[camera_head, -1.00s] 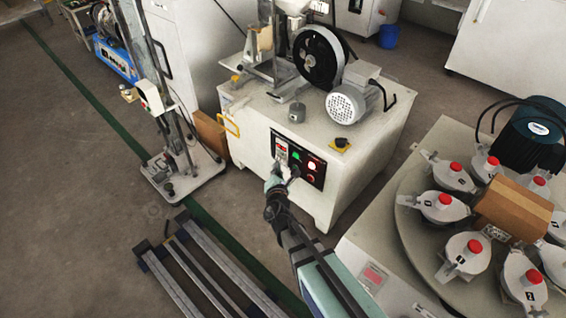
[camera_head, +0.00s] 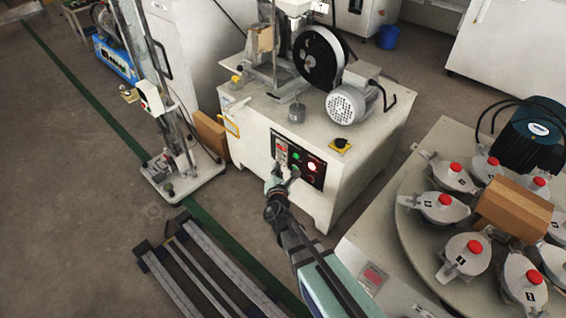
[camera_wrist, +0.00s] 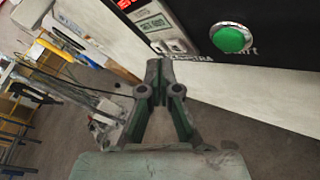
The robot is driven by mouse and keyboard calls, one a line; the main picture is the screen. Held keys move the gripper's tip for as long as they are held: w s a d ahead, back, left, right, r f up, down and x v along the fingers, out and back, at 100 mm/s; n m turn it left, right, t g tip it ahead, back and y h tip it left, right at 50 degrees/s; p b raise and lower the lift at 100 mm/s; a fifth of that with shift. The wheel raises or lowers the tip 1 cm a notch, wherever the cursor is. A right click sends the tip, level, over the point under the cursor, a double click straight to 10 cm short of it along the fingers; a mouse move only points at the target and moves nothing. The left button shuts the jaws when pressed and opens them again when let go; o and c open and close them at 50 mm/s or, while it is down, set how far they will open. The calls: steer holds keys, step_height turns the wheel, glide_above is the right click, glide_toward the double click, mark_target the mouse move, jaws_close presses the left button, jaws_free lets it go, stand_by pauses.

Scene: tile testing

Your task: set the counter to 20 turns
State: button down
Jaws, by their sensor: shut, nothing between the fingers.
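The counter (camera_head: 281,148) sits on the left of the black control panel (camera_head: 306,177) on the front of the white machine. In the wrist view the counter (camera_wrist: 150,22) shows part of a red display at the top edge and light push-wheel keys below it. The displayed digits are cut off and cannot be read. My gripper (camera_wrist: 160,65) is shut and empty, its tips at the lower part of the counter; I cannot tell whether they touch it. The head view shows my gripper (camera_head: 275,182) at the panel's lower left. A green button (camera_wrist: 231,38) is to the right.
A lit red-white lamp (camera_head: 313,167) is on the panel's right side. A turntable with several red-knobbed pots (camera_head: 445,200) stands at the right. Metal rails (camera_head: 195,262) lie on the floor below. A motor (camera_head: 346,104) and wheel top the machine.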

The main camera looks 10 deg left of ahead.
steer(key=shift+w+d+b, duration=0.35)
steer(key=shift+w+b, duration=0.35)
steer(key=shift+b, duration=0.1)
stand_by(0.8)
steer(key=shift+s, duration=0.1)
steer(key=shift+s+a, duration=0.35)
steer(key=shift+s, duration=0.25)
stand_by(0.4)
steer(key=shift+s+a, duration=0.4)
steer(key=shift+s, duration=0.35)
steer(key=shift+s+a, duration=0.4)
steer(key=shift+s, duration=0.3)
steer(key=shift+s+a, duration=0.4)
steer(key=shift+s, duration=0.35)
